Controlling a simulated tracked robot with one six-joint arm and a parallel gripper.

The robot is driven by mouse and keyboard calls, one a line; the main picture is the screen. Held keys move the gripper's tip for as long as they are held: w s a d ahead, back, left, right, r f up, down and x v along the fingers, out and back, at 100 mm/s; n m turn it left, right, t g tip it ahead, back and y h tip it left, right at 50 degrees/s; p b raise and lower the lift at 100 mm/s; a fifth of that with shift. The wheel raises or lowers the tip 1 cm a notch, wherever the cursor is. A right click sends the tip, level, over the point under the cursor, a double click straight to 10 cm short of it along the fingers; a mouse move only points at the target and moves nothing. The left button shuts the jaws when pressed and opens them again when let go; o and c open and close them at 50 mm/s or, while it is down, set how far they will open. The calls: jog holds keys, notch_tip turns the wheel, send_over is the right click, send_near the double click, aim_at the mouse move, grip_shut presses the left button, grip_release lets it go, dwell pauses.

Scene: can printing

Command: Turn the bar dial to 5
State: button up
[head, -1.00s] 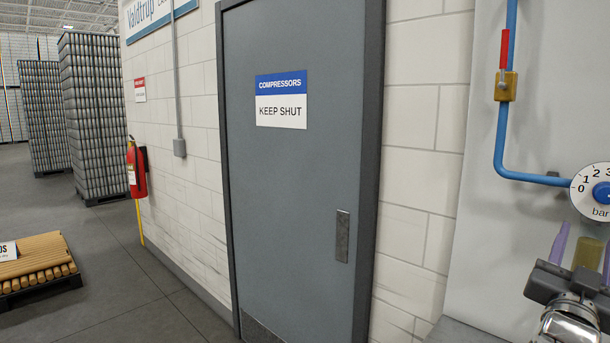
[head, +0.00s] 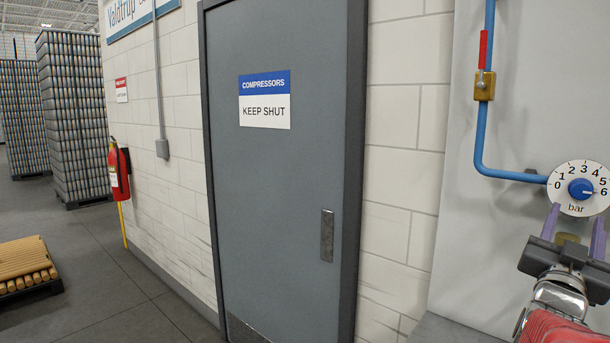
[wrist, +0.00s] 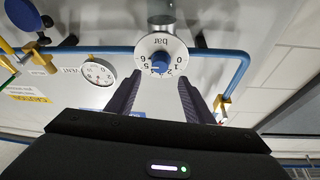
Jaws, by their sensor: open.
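The bar dial (head: 564,172) is a round white plate on the grey panel at the right of the head view, numbered 0 to 6. Its blue knob (head: 580,189) seems to have its pale mark toward the 6 side, though it is small. In the wrist view the dial (wrist: 160,42) appears upside down, with its blue knob (wrist: 159,63) between the fingers in the picture. My gripper (head: 575,223) is open and empty, its purple fingers pointing up at the lower part of the dial. In the wrist view my gripper (wrist: 160,76) frames the knob; contact cannot be told.
A blue pipe (head: 479,130) with a brass valve (head: 484,86) runs to the dial's left. The wrist view shows a round gauge (wrist: 98,72) beside it. A grey door (head: 285,190), a fire extinguisher (head: 118,170) and a low pallet (head: 28,268) stand further left. The floor there is open.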

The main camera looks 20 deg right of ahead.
aim_at(582, 193)
jog(key=x, duration=0.8)
jog(key=shift+w+d+r, duration=0.1)
jog(key=shift+d+r, duration=0.05)
jog(key=shift+d, duration=0.15)
jog(key=shift+c, duration=0.6)
jog(key=c, duration=0.9)
